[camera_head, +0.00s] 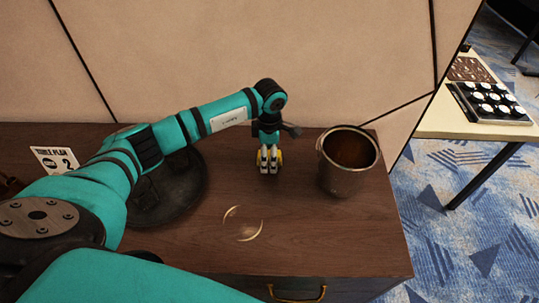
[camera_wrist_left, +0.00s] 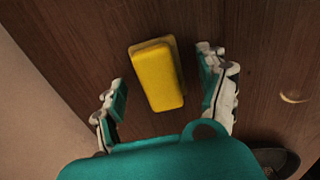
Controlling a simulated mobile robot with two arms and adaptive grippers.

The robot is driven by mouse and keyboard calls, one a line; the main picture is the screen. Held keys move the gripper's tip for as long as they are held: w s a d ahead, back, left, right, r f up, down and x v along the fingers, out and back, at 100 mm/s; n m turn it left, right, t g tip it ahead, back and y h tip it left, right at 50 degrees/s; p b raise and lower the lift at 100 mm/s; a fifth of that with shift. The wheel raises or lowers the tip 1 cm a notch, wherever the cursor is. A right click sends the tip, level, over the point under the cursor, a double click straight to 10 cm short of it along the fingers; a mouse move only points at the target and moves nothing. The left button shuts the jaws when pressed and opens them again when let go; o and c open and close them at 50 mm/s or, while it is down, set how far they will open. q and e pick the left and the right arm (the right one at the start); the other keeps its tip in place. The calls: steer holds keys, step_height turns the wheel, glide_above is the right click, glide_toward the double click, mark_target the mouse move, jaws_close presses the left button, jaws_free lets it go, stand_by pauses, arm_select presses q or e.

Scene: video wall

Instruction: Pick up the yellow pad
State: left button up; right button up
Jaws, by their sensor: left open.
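The yellow pad (camera_wrist_left: 157,75) lies on the dark wooden top, a thick rounded block with its long side running between my fingers. In the head view only small yellow edges of the pad (camera_head: 280,157) show around my fingers, and the rest is hidden. My left gripper (camera_head: 268,160) points down over the pad, beside the metal bucket. In the left wrist view its fingers (camera_wrist_left: 163,70) are spread, one on each side of the pad, with a gap on both sides. Nothing is held. My right gripper is not in view.
A metal bucket (camera_head: 337,182) stands just right of my left gripper. A clear round dish (camera_head: 242,222) lies in front. A dark round tray (camera_head: 190,195) is under my arm, and a table sign (camera_head: 53,159) stands at left. A wall (camera_head: 340,60) rises close behind.

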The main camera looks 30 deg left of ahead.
arm_select(q)
steer(key=shift+c, duration=0.4)
steer(key=c, duration=1.1)
steer(key=shift+r, duration=0.15)
steer(key=shift+r+b, duration=0.5)
steer(key=shift+r, duration=0.15)
steer(key=shift+s+d+r+b, duration=0.15)
steer(key=shift+r+b, duration=0.15)
steer(key=shift+r, duration=0.15)
steer(key=shift+s+d+r+b, duration=0.15)
steer(key=shift+r+b, duration=0.1)
steer(key=shift+r, duration=0.2)
steer(key=s+d+b, duration=0.1)
steer(key=s+d, duration=0.1)
steer(key=s, duration=0.2)
steer(key=s+d+r+b, duration=0.1)
steer(key=s+d, duration=0.2)
steer(key=s, duration=0.2)
steer(key=s+d+b, duration=0.1)
steer(key=s+d, duration=0.1)
steer(key=s, duration=0.2)
steer(key=shift+s+d+r+b, duration=0.15)
steer(key=shift+s+r+b, duration=0.05)
steer(key=shift+r+b, duration=0.15)
